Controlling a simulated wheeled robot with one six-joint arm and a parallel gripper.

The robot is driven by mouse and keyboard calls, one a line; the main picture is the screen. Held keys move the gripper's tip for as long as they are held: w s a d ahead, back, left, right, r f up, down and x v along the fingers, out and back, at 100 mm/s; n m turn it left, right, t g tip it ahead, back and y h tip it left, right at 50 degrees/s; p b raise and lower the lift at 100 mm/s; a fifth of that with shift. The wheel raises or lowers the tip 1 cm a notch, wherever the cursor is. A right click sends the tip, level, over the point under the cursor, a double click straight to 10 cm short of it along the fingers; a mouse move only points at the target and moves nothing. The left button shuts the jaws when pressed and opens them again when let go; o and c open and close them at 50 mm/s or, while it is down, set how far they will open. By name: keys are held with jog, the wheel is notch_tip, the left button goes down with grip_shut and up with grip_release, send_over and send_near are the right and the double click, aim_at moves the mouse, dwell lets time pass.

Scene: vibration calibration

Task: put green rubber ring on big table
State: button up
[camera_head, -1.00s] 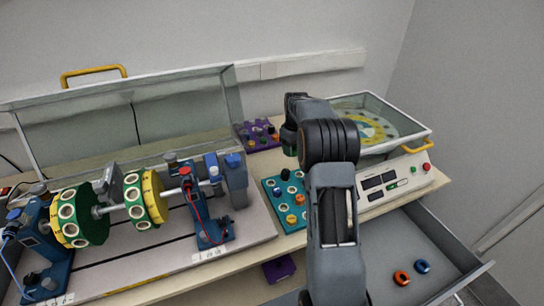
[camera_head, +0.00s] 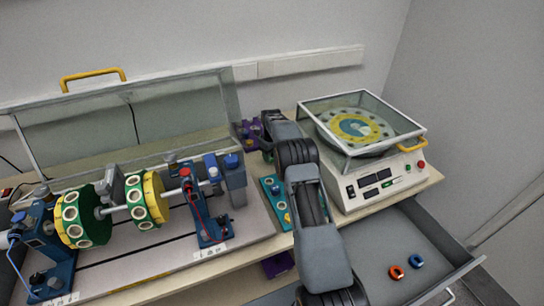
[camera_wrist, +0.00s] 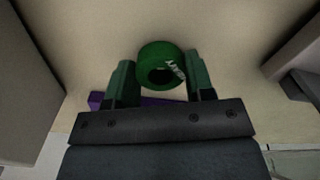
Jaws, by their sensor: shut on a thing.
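The green rubber ring (camera_wrist: 152,55) with white lettering sits between the two fingers of my gripper (camera_wrist: 160,78) in the wrist view. My gripper is shut on it. The pale wooden top of the big table (camera_wrist: 225,30) fills the space beyond the ring; I cannot tell whether the ring touches it. In the head view the big table (camera_head: 257,168) shows between the machines, and my arm hides my gripper and the ring.
A purple tray (camera_head: 241,133) lies at the back, partly behind my arm. A teal tray (camera_head: 270,188) with small rings is partly covered by my arm. The rotor rig stands left, the lidded balancing machine (camera_head: 375,185) right. An open drawer (camera_head: 375,250) holds an orange and a blue ring.

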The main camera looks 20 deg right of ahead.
jog(key=shift+f, duration=0.55)
jog(key=shift+f, duration=0.1)
jog(key=o, duration=0.9)
